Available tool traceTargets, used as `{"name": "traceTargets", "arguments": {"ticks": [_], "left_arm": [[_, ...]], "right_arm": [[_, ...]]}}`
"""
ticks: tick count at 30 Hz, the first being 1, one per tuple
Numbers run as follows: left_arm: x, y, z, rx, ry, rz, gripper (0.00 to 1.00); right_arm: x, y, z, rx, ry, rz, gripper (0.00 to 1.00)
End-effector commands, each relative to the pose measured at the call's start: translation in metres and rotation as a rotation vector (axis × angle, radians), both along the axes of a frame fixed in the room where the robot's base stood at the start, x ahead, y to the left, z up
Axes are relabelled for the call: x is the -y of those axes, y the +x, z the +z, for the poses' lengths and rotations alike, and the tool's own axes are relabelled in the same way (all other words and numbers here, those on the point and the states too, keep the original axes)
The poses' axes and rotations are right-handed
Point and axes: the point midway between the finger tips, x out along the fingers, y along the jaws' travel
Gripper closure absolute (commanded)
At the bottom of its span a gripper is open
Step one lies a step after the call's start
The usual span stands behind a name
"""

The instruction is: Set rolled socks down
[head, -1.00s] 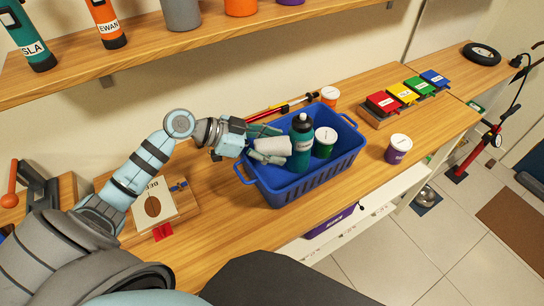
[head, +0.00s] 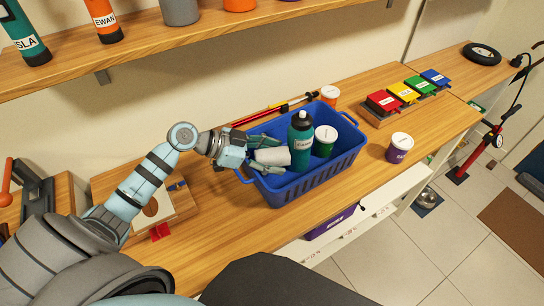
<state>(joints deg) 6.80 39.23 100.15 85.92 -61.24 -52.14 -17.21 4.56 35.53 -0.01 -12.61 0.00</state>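The rolled socks (head: 272,156) are a short white roll at the left end of a blue basket (head: 312,178) on the wooden bench. My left gripper (head: 266,155) reaches in over the basket's left rim, its fingers on either side of the roll and apparently closed on it. The roll is low inside the basket, beside a teal bottle (head: 301,140); whether it touches the basket floor is hidden. My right gripper is not in view.
A green tub with a white lid (head: 325,141) shares the basket. A purple tub (head: 400,148) stands to its right, an orange tub (head: 329,95) behind, with coloured boxes (head: 383,102) further back. A shelf (head: 190,48) overhangs. Bench right of the basket is partly clear.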

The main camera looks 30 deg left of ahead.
Motion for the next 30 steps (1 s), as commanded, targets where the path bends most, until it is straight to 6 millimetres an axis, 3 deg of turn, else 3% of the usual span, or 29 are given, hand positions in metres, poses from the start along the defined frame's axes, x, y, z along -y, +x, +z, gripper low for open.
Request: {"name": "traceTargets", "arguments": {"ticks": [2,13,19,25,30], "left_arm": [[-0.001,-0.003,-0.006,-0.013,0.006,-0.003,0.23],[-0.001,-0.003,-0.005,-0.014,0.006,-0.003,0.23],[-0.001,-0.003,0.014,-0.011,0.005,-0.002,0.23],[-0.034,-0.028,0.029,-0.014,0.014,-0.002,0.23],[-0.059,-0.049,0.051,-0.017,0.009,-0.004,0.23]], "right_arm": [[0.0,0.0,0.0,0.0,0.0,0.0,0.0],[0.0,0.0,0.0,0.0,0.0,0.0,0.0],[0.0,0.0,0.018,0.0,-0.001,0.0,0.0],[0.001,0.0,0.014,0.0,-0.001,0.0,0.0],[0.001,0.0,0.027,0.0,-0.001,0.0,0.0]]}}
